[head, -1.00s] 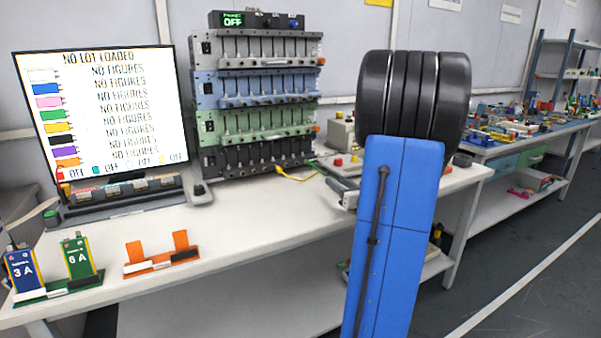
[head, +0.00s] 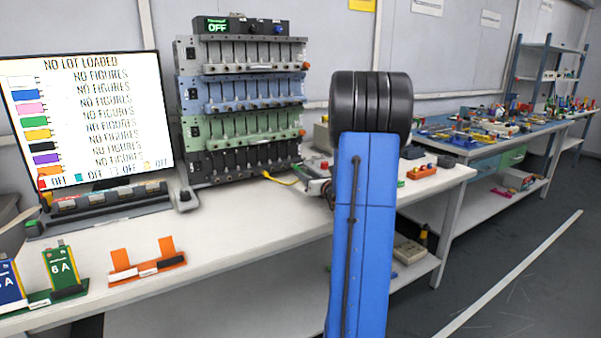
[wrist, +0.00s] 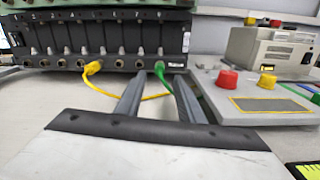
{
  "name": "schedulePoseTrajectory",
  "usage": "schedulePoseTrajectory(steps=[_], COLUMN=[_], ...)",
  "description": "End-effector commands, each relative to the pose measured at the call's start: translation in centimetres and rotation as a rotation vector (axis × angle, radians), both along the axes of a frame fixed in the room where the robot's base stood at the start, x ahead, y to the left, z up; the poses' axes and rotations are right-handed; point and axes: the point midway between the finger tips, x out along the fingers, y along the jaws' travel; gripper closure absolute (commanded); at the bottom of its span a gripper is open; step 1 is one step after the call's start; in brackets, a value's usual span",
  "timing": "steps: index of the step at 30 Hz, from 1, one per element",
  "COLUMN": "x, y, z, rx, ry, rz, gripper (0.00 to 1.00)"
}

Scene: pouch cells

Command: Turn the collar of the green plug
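The green plug (wrist: 164,65) sits at the right end of the bottom row of sockets on the dark module (wrist: 100,38) in the wrist view. Its green cable runs off to the right behind a finger. My gripper (wrist: 151,74) points at the module, with its two grey fingers apart and nothing seen between them. The green plug shows just beyond the fingertips, slightly right of their middle. I cannot tell how far ahead it is or how its collar is turned. In the head view my arm hides most of the gripper, and I cannot make out the green plug.
A yellow plug (wrist: 92,68) sits left of the green one, its yellow cable looping under the fingers. A grey panel with red and yellow buttons (wrist: 262,100) lies close on the right. A monitor (head: 88,115) and an orange stand (head: 148,267) are on the bench's left.

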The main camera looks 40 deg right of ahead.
Motion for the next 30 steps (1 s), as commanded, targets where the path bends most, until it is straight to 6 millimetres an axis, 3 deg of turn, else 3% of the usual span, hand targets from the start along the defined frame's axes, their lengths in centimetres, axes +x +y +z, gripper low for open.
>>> schedulePoseTrajectory(steps=[3,9,20,21,25,30], x=[1.9,3.6,4.1,4.1,4.1,4.1], y=[-0.4,-0.9,-1.0,-1.0,-1.0,-1.0], z=[-0.1,0.0,0.0,0.0,0.0,0.0], rx=[0.000,0.000,0.000,0.000,0.000,-0.005], ry=[0.000,0.000,0.000,0.000,0.000,0.001], rz=[0.002,0.000,0.000,0.000,0.000,0.000], gripper=[0.65,0.65,0.65,0.68,0.99,1.00])
